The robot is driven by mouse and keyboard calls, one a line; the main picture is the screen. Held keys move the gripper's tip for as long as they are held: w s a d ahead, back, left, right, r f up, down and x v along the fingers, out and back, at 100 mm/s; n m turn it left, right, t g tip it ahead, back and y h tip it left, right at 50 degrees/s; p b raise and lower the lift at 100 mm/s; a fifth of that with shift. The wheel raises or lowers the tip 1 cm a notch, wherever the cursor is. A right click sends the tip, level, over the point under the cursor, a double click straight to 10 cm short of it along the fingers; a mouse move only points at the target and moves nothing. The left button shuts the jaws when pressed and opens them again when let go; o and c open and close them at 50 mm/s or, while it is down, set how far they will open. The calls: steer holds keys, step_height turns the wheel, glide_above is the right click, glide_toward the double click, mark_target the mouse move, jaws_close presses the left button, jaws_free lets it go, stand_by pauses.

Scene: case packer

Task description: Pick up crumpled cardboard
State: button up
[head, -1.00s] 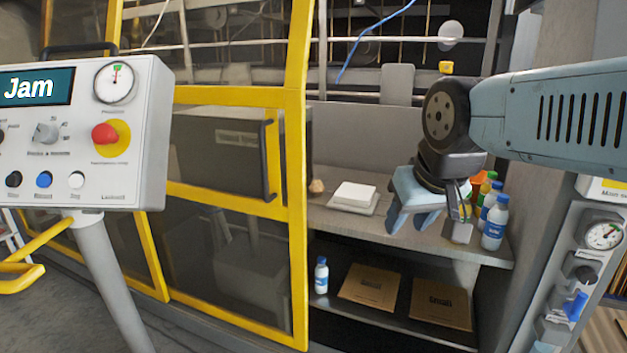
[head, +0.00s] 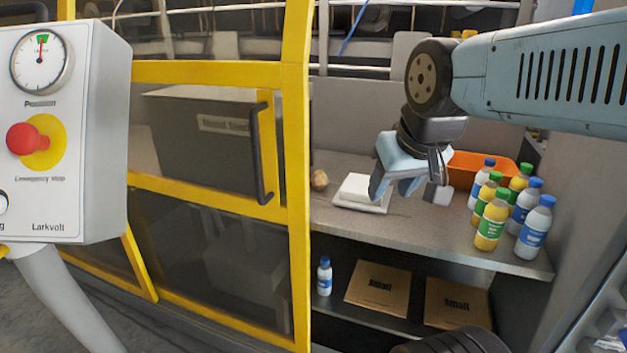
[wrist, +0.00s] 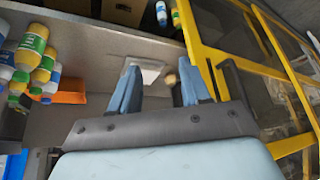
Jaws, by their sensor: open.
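A small brown crumpled lump, which looks like the crumpled cardboard (head: 319,180), lies on the upper shelf behind the yellow door frame's edge. It also shows in the wrist view (wrist: 171,80), between the fingers and closer to the right one. My gripper (head: 391,190) is open and empty, pointing down over the shelf to the right of the lump and apart from it. In the wrist view my gripper's two blue fingers (wrist: 158,82) are spread wide, with the shelf beyond them.
A white stack (head: 362,191) lies on the shelf between lump and gripper. Several bottles (head: 491,225) and an orange bin (head: 470,170) stand at the right. The yellow-framed door (head: 296,180) borders the shelf's left. Below are a bottle (head: 324,276) and flat cartons (head: 378,288).

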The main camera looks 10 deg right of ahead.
mark_target(320, 179)
steer(key=shift+o, duration=0.8)
steer(key=shift+w, duration=0.25)
steer(key=o, duration=0.7)
steer(key=w+t, duration=0.1)
steer(key=w, duration=0.5)
steer(key=w+n+t, duration=0.1)
steer(key=w, duration=0.5)
steer(key=shift+w+a, duration=0.2)
steer(key=shift+w, duration=0.1)
steer(key=shift+o, duration=0.5)
steer(key=w+f+n+t, duration=0.1)
steer(key=w+f+t, duration=0.1)
steer(key=w, duration=1.1)
steer(key=shift+w+d+f+t, duration=0.25)
steer(key=shift+w+f+t, duration=0.05)
steer(key=shift+f, duration=0.2)
steer(key=w+f, duration=0.4)
steer(key=f, duration=0.1)
steer(key=w+f+t, duration=0.1)
steer(key=w+f, duration=0.4)
steer(key=f, duration=0.1)
steer(key=w+a+f+t+h, duration=0.1)
steer(key=w+f, duration=0.3)
steer(key=f, duration=0.1)
steer(key=shift+w+a+f, duration=0.1)
steer(key=shift+w+f, duration=0.05)
steer(key=shift+f, duration=0.15)
steer(key=shift+x, duration=3.65)
